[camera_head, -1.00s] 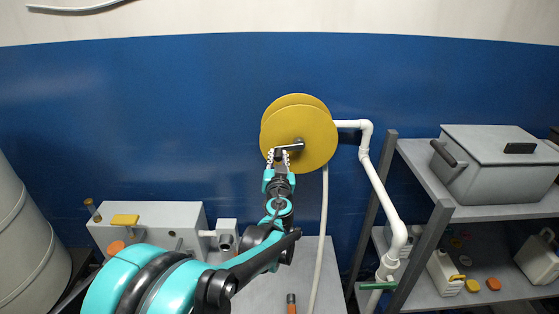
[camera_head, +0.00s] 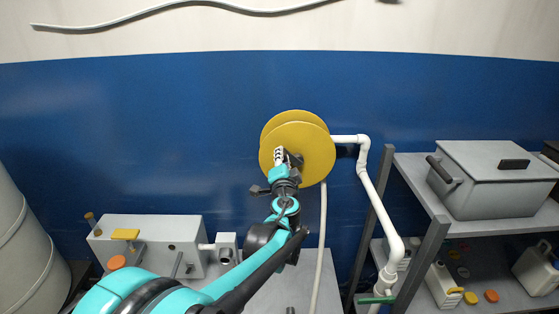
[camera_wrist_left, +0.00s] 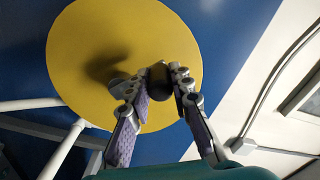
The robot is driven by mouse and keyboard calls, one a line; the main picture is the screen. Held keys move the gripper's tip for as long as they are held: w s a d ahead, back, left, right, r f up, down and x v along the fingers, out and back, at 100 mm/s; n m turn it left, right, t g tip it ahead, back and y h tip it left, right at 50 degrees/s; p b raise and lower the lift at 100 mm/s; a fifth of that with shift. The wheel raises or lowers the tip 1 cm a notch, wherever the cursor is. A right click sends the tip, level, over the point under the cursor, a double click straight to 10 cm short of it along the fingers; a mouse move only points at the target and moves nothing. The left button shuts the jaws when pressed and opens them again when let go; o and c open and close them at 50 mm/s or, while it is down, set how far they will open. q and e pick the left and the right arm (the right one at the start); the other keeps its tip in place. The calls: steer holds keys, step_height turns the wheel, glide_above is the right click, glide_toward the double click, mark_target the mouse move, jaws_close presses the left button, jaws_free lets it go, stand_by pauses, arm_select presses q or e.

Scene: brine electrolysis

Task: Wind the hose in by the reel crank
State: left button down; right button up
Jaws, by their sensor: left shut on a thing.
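The yellow reel (camera_head: 317,157) is mounted in front of the blue wall and also fills the upper left of the left wrist view (camera_wrist_left: 75,50). The white hose (camera_head: 322,245) hangs down from its underside. My left gripper (camera_head: 283,157) is in front of the reel's face, left of its middle. In the left wrist view, its fingers (camera_wrist_left: 160,82) are shut around the dark handle of the crank (camera_wrist_left: 158,78). The crank arm is mostly hidden behind the fingers. My right gripper is not in view.
A white pipe (camera_head: 378,200) runs from behind the reel down to the right. A grey shelf (camera_head: 425,185) with a lidded metal box (camera_head: 485,180) stands on the right. A grey bench unit (camera_head: 165,235) is at lower left, beside a pale drum (camera_head: 25,250).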

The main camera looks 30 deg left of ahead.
arm_select(q)
steer(key=shift+w+d+r+m, duration=0.2)
steer(key=shift+d+r+m, duration=0.15)
steer(key=shift+m, duration=0.55)
steer(key=c, duration=1.3)
jaws_free()
steer(key=shift+c, duration=0.2)
steer(key=v, duration=1.2)
